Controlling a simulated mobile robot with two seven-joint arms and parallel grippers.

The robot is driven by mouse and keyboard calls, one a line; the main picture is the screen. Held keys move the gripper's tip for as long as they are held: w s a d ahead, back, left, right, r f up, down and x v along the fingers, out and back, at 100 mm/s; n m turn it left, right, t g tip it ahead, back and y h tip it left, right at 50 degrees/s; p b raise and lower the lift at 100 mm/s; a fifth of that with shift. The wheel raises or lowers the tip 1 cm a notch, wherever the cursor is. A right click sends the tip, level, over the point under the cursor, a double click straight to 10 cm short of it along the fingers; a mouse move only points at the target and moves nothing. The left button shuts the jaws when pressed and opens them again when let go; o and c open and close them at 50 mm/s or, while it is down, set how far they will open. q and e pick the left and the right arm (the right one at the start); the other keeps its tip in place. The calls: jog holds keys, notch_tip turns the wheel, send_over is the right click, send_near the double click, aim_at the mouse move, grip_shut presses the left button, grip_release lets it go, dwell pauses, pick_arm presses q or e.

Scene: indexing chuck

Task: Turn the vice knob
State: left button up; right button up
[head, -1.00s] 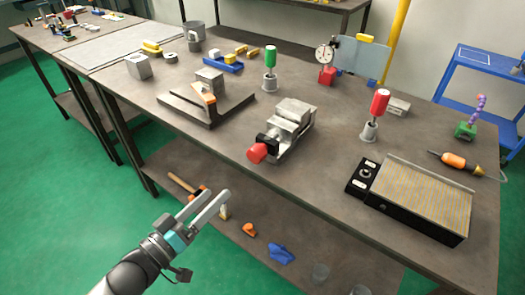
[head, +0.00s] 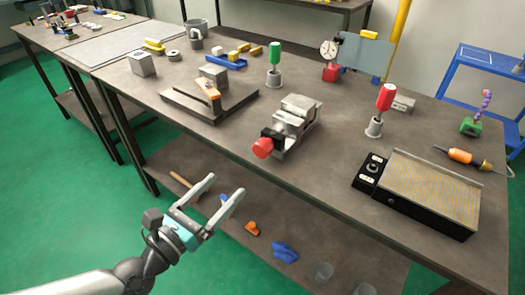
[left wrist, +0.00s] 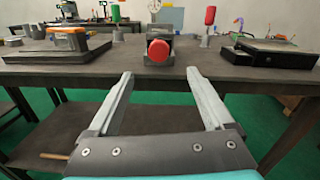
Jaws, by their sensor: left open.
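The grey metal vice (head: 297,118) stands on the workbench near its front edge. Its red knob (head: 263,148) faces the front edge and me. In the left wrist view the red knob (left wrist: 159,50) shows face-on, straight ahead, with the vice (left wrist: 158,34) mostly hidden behind it. My left gripper (head: 226,187) is open and empty, in front of the bench and below the knob's height in the head view. In the left wrist view its fingers (left wrist: 160,75) spread wide, with the knob beyond and between them, not touched. My right gripper is not in view.
The workbench (head: 330,165) has a front edge between my left gripper and the vice. A dark angled fixture (head: 212,100) lies left. Red-handled (head: 384,100) and green-handled (head: 274,60) tools stand behind. A lower shelf holds loose items.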

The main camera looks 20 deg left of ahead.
aim_at(259, 153)
pick_arm(q)
jog(key=shift+n, duration=0.5)
jog(key=x, duration=0.4)
jog(key=p+x, duration=0.1)
jog(key=x, duration=0.9)
jog(key=shift+f, duration=0.3)
jog(key=shift+w+d, duration=0.15)
jog(key=shift+w, duration=0.4)
jog(key=c, duration=1.3)
jog(key=shift+c, duration=0.2)
jog(key=shift+m, duration=0.3)
